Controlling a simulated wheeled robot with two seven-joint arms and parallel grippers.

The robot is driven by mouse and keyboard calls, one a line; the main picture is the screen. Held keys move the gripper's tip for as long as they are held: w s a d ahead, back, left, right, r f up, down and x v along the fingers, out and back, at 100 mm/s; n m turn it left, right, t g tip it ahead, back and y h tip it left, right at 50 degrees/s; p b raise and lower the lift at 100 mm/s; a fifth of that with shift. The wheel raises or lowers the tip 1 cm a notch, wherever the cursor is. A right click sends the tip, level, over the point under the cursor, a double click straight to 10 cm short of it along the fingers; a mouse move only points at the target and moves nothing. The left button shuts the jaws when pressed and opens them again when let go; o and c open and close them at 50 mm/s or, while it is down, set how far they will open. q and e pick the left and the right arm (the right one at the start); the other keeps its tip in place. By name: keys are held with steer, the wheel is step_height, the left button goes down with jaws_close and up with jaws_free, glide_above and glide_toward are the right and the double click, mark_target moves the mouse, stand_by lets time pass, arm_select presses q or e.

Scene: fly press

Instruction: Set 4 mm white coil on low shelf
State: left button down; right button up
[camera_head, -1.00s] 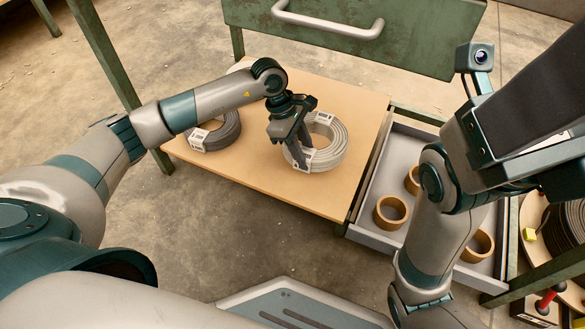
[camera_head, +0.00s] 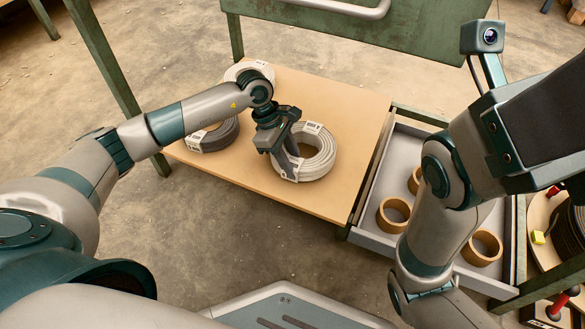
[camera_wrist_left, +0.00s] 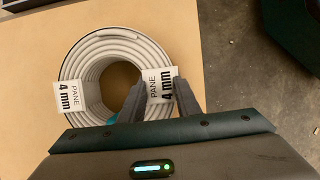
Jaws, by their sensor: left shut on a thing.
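The 4 mm white coil (camera_head: 313,158) lies flat on the low shelf (camera_head: 222,173), a tan wooden board. Its labels reading "4 mm" show in the left wrist view, where the coil (camera_wrist_left: 100,50) sits beyond my gripper. My left gripper (camera_head: 289,168) is shut on the near-left side of the coil's ring; the wrist view shows the fingers (camera_wrist_left: 172,98) at its right side, beside a label. My right arm is in the head view at the right, but its gripper is out of view.
A dark grey coil (camera_head: 213,135) and another white coil (camera_head: 247,68), partly hidden by my left arm, lie on the shelf. To the right is a grey drawer (camera_head: 365,239) holding several tan rings (camera_head: 393,213). A green panel (camera_head: 365,33) stands behind.

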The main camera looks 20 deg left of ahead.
arm_select(q)
steer(key=shift+w+f, duration=0.1)
steer(key=shift+f, duration=0.6)
steer(key=c, duration=1.3)
jaws_free()
steer(key=shift+f, duration=0.1)
